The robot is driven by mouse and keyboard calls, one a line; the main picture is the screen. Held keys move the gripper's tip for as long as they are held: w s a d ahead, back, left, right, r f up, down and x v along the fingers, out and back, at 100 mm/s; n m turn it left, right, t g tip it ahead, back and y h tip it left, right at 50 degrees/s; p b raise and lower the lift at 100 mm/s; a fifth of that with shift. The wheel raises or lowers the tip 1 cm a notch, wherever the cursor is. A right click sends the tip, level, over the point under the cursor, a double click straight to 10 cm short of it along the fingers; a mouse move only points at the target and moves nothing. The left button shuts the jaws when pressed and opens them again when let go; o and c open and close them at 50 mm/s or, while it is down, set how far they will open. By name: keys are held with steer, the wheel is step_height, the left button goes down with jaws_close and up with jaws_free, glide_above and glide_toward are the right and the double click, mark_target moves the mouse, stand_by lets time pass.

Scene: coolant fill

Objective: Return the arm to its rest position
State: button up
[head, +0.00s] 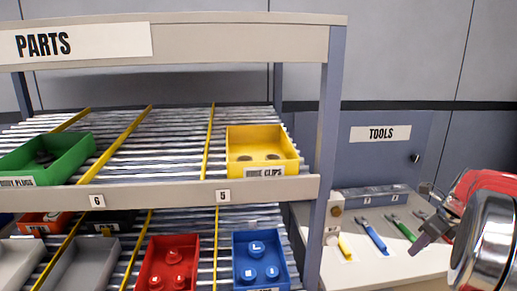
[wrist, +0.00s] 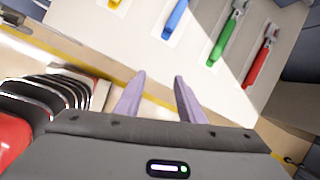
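My gripper (head: 432,231) is at the right of the head view, in front of the tools bench. In the wrist view its two purple fingers (wrist: 160,98) stand apart with nothing between them, so it is open and empty. Part of my red and chrome arm fills the right edge of the head view. The wrist view looks down across the bench (wrist: 145,40) and its front edge, with the tools beyond the fingertips.
A parts rack (head: 262,192) with roller lanes stands at left and centre, holding a yellow bin (head: 262,141), green bin (head: 50,158), red bin (head: 168,266) and blue bin (head: 261,257). On the bench lie blue (head: 373,236), green (head: 403,229), yellow and red-handled tools.

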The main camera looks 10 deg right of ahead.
steer(key=s+a+r+n, duration=0.1)
steer(key=s+a+n, duration=0.4)
steer(key=a+n, duration=0.6)
steer(key=s+a+r+n+t, duration=0.1)
steer(key=s+a+n, duration=0.4)
steer(key=a+n, duration=0.6)
steer(key=s+a+r+n, duration=0.2)
steer(key=s+a+n, duration=0.4)
steer(key=a, duration=1.7)
steer(key=n, duration=0.5)
steer(key=shift+r+y, duration=0.2)
steer(key=shift+y, duration=0.1)
steer(key=shift+s, duration=0.1)
